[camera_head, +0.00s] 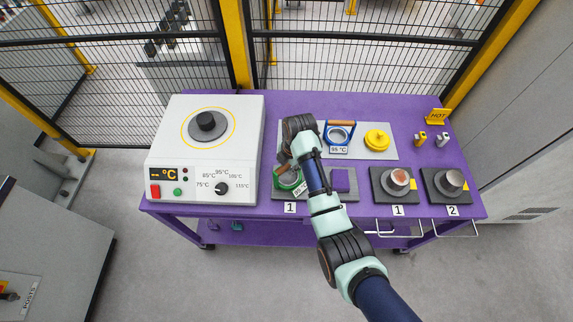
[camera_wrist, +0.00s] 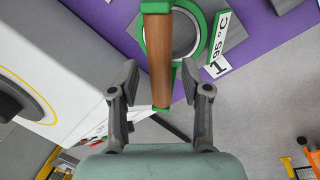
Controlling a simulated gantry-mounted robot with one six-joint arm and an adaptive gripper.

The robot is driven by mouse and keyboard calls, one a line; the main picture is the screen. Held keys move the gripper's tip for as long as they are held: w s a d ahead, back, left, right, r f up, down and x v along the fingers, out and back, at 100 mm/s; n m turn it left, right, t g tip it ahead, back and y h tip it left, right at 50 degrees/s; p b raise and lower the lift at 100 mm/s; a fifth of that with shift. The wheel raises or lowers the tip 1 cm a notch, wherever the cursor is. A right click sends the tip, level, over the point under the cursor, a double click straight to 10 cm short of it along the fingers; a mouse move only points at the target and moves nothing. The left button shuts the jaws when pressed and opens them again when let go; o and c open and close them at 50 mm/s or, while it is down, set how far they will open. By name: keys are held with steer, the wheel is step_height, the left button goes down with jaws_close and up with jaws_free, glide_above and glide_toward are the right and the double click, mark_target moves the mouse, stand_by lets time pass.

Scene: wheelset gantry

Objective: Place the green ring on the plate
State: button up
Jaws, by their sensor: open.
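The green ring (camera_head: 283,184) stands at the left of the front grey holder, with a white temperature tag beside it. In the wrist view the green ring (camera_wrist: 203,32) shows its wooden handle (camera_wrist: 159,55), with green end pieces. My gripper (camera_head: 286,160) is above the ring in the head view, partly hidden by my arm. In the wrist view my gripper (camera_wrist: 159,82) is open, one finger on each side of the handle's near end, with gaps between. The heater's round plate area (camera_head: 208,126), marked by a yellow circle with a dark hub, is on the left.
A blue ring (camera_head: 339,134) and a yellow lidded piece (camera_head: 377,140) stand on the rear grey tray (camera_head: 390,128). Two dark pads (camera_head: 379,189) (camera_head: 437,190) hold metal parts. A fence stands behind the purple table.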

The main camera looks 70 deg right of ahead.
step_height(320, 180, up, 10)
steer(key=s+p, duration=0.1)
steer(key=shift+s+a+p, duration=0.3)
steer(key=shift+s+a, duration=0.1)
steer(key=shift+w+f, duration=0.1)
steer(key=w+a+r+m+t+h, duration=0.1)
steer(key=w+a+r+m+t, duration=0.1)
steer(key=w+a, duration=0.35)
steer(key=w+a+r+m+t, duration=0.1)
steer(key=w+a+m, duration=0.1)
steer(key=a, duration=0.7)
steer(key=w+a+r+m+t+h, duration=0.1)
steer(key=w+a+r+m+t, duration=0.1)
steer(key=w+a, duration=0.35)
steer(key=s+a+r+m+t+y, duration=0.1)
steer(key=s+a+r+m+t, duration=0.1)
steer(key=a, duration=0.5)
steer(key=s+a+r+m+t+y, duration=0.1)
steer(key=s+a+r+m+t, duration=0.1)
steer(key=a+r, duration=0.3)
steer(key=s+a+r+m+t, duration=0.1)
steer(key=a+r+m, duration=0.2)
steer(key=a, duration=0.7)
steer(key=shift+s+r+t+y, duration=0.4)
steer(key=shift+r, duration=0.15)
